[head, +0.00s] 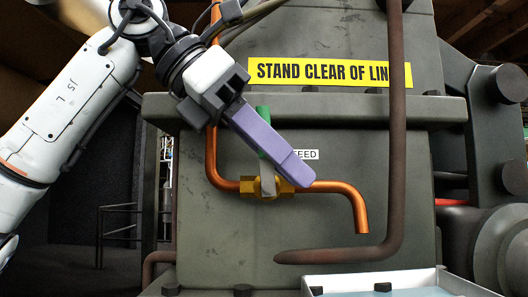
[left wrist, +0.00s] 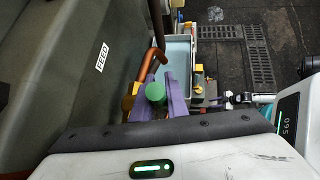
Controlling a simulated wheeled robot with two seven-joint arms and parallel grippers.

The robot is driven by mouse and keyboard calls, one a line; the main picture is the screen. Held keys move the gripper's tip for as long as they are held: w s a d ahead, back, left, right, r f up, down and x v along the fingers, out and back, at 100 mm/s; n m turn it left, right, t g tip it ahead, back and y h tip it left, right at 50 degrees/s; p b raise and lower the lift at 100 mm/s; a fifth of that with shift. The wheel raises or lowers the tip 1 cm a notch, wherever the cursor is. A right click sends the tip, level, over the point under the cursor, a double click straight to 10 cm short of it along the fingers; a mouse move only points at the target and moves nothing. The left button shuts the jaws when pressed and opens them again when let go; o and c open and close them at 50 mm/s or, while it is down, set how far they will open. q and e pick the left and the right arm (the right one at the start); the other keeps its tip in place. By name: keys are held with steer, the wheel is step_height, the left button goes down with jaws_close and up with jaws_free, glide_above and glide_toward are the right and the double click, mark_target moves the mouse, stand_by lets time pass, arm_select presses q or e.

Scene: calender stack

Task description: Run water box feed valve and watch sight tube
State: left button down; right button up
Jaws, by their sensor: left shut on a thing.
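The feed valve has a brass body (head: 249,187) on a copper pipe (head: 211,150), below the FEED label (head: 306,154). Its lever has a green grip (head: 263,113) pointing up. My left gripper (head: 298,172) slants across the lever from the upper left, its purple fingers hiding the middle of the green grip. In the left wrist view the round end of the green grip (left wrist: 155,92) shows between the purple fingers, which are shut on it. The water box (head: 400,284) stands at the lower right, with pale blue water in it. I cannot make out a sight tube with certainty.
A dark rusty pipe (head: 396,130) comes down in front of the machine and bends left below the copper spout (head: 361,222). A yellow warning sign (head: 330,73) is above. A floor grate (left wrist: 262,62) and dark floor lie beyond the water box in the wrist view.

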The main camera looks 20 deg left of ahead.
arm_select(q)
steer(key=shift+d+y, duration=0.1)
steer(key=shift+y, duration=0.4)
arm_select(e)
steer(key=shift+w+a, duration=0.2)
arm_select(q)
steer(key=c, duration=1.7)
jaws_free()
steer(key=shift+c, duration=0.2)
arm_select(e)
steer(key=shift+s, duration=0.15)
arm_select(q)
steer(key=shift+r, duration=0.1)
